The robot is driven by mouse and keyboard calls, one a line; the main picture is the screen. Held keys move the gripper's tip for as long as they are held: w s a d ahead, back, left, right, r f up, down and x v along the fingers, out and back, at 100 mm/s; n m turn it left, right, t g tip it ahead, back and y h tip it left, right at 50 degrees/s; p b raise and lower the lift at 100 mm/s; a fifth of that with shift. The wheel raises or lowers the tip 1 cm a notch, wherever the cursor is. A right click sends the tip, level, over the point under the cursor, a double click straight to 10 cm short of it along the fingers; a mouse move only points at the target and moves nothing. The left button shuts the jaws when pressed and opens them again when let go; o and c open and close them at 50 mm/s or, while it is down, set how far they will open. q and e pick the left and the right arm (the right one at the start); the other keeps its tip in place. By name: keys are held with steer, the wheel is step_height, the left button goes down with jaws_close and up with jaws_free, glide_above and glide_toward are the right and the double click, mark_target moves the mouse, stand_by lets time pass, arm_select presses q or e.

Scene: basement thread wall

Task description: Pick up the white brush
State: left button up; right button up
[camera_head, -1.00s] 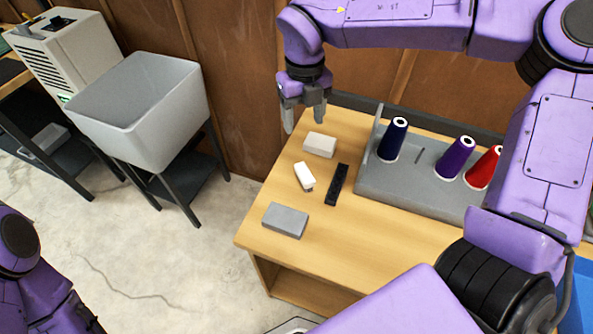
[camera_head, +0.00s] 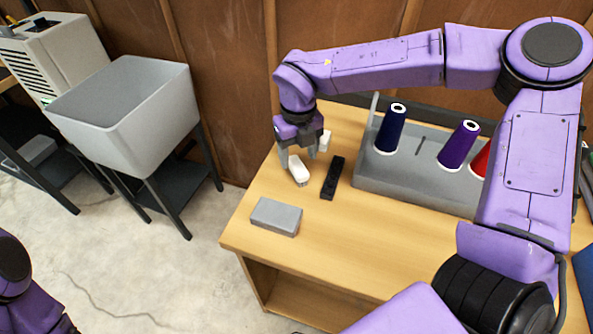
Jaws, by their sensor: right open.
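The white brush (camera_head: 300,173), a small white block-like piece with a darker lower end, lies on the wooden table (camera_head: 345,250). My right gripper (camera_head: 298,162) points down, open, with its fingertips at the upper end of the brush and partly in front of it. I cannot tell whether the fingers touch it. Part of my left arm shows at the lower left, but its gripper is out of view.
A black bar (camera_head: 333,178) lies close to the right of the brush. A grey box (camera_head: 276,216) lies in front. A grey holder (camera_head: 420,190) carries thread cones, including a blue one (camera_head: 391,128) and a purple one (camera_head: 459,146).

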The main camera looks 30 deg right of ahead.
mark_target(297, 164)
steer(key=f, duration=0.4)
steer(key=shift+s+a+f, duration=0.25)
steer(key=c, duration=1.1)
steer(key=shift+r, duration=0.55)
steer(key=shift+c, duration=0.2)
steer(key=s+a+r+b, duration=0.1)
steer(key=s+a+r, duration=0.2)
steer(key=a+r, duration=0.9)
steer(key=shift+a, duration=0.85)
